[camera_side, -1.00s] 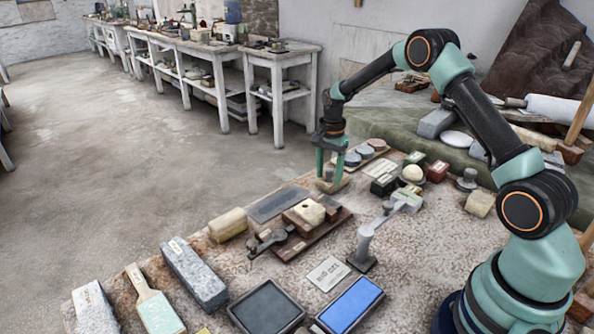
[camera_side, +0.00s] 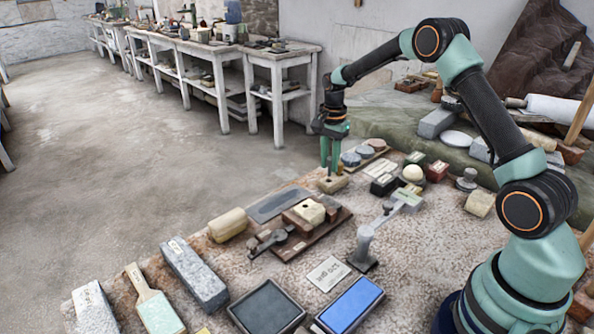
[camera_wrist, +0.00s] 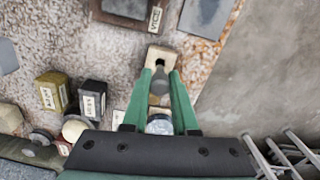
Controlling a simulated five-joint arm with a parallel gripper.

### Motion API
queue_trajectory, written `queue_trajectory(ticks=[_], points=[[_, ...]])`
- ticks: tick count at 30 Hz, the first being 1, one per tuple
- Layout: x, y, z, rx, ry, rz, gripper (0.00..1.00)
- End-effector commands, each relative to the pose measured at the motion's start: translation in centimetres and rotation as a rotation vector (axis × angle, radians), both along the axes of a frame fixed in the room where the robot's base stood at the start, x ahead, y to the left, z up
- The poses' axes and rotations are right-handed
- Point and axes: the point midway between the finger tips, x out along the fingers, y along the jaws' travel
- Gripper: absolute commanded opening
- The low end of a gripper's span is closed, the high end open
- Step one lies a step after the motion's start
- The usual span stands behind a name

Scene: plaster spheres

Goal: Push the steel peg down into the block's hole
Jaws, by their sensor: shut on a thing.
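My gripper (camera_side: 331,168) is at the far edge of the stone bench, fingers pointing down, shut on the steel peg. The peg (camera_wrist: 160,84) shows as a dark grey cylinder between the green fingertips in the wrist view. The block (camera_side: 333,185) is small and pale tan, on the bench just below the fingertips. In the wrist view the block (camera_wrist: 160,52) lies just beyond the peg's end, with a dark hole in its top. The peg appears above the block; I cannot tell whether its tip touches the hole's edge.
A tray with round grey discs (camera_side: 365,152) stands close to the right of the gripper. Small labelled boxes (camera_side: 384,184) and a white ball (camera_side: 413,172) are further right.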

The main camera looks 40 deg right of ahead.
Motion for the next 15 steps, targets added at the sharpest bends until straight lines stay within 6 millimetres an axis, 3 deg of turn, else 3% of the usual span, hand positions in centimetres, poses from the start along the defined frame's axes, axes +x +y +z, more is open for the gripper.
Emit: queue_trajectory(ticks=[9,15], points=[[0.2,0.0,8.9,-0.002,-0.007,0.0,0.0],[0.1,0.0,13.3,-0.002,-0.005,0.0,0.0]])
